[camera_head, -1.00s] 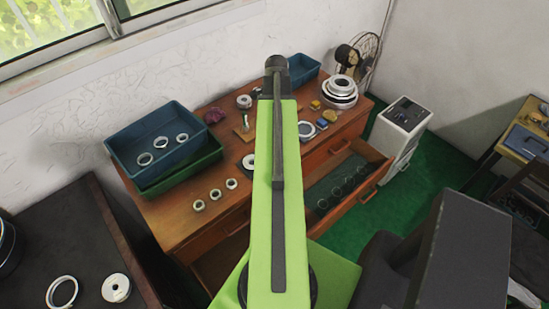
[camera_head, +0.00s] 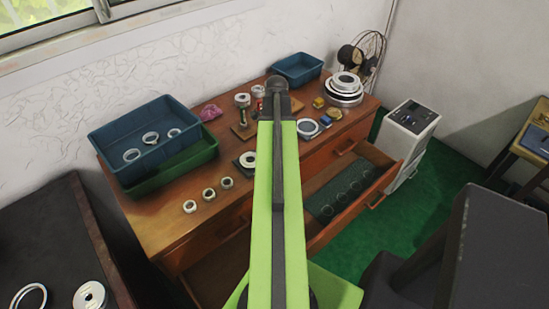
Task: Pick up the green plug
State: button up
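I cannot make out a green plug for certain in the head view. Small parts stand on the wooden workbench (camera_head: 165,220) close to the far end of my green arm, too small to tell apart, and the arm hides part of the bench top. My arm reaches forward over the bench and ends in a dark joint. My gripper's fingers do not show, so I cannot see whether it holds anything.
A blue bin (camera_head: 115,134) sits on a green bin (camera_head: 200,158) at bench left, with rings inside. Several rings stand in front. A stack of large rings (camera_head: 345,92) is at back right. An open drawer (camera_head: 375,188) juts out at right, beside a white cabinet (camera_head: 408,128).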

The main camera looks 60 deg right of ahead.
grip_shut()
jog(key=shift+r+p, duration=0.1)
jog(key=shift+p, duration=0.25)
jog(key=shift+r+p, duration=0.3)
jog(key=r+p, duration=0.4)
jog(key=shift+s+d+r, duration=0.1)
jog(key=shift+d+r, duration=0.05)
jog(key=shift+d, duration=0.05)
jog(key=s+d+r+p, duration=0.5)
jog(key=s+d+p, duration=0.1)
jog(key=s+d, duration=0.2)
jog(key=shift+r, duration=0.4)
